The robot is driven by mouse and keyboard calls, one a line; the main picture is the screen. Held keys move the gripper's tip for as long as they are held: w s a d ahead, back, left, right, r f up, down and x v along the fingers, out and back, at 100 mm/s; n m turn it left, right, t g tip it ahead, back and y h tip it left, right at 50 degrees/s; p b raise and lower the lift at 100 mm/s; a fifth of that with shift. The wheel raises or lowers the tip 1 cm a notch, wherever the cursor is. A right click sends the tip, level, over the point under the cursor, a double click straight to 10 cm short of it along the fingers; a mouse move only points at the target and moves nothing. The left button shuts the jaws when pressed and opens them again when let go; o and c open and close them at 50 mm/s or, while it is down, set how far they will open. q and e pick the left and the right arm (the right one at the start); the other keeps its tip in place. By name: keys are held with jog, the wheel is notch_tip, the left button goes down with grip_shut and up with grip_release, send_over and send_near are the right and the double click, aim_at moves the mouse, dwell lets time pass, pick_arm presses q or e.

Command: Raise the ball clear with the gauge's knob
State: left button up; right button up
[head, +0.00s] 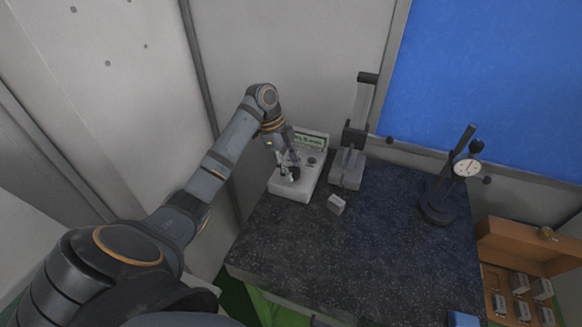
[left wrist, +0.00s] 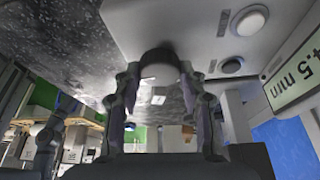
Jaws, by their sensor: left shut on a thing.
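My left gripper (head: 291,174) reaches down over the front part of a white instrument (head: 280,188) with a greenish display at its back. In the left wrist view my left gripper (left wrist: 160,88) has its two fingers on either side of a dark rounded knob (left wrist: 160,60) and is shut on it. The white instrument casing (left wrist: 190,25) fills the upper right there. A dial gauge (head: 466,167) on a black stand is at the right of the table, away from the gripper. I cannot make out a ball. My right gripper is not in view.
A grey block with an upright column (head: 347,168) stands right of the white instrument. A small light block (head: 336,204) lies in front of it. A wooden case (head: 520,247) is at the right. The middle and front of the dark speckled table (head: 330,255) are clear.

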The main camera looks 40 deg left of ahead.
pick_arm(q)
jog(key=o, duration=1.1)
jog(key=shift+o, duration=0.2)
jog(key=shift+a+r, duration=0.15)
jog(key=shift+r, duration=0.15)
jog(key=s+a, duration=0.1)
jog(key=a, duration=1.1)
jog(key=shift+r, duration=0.3)
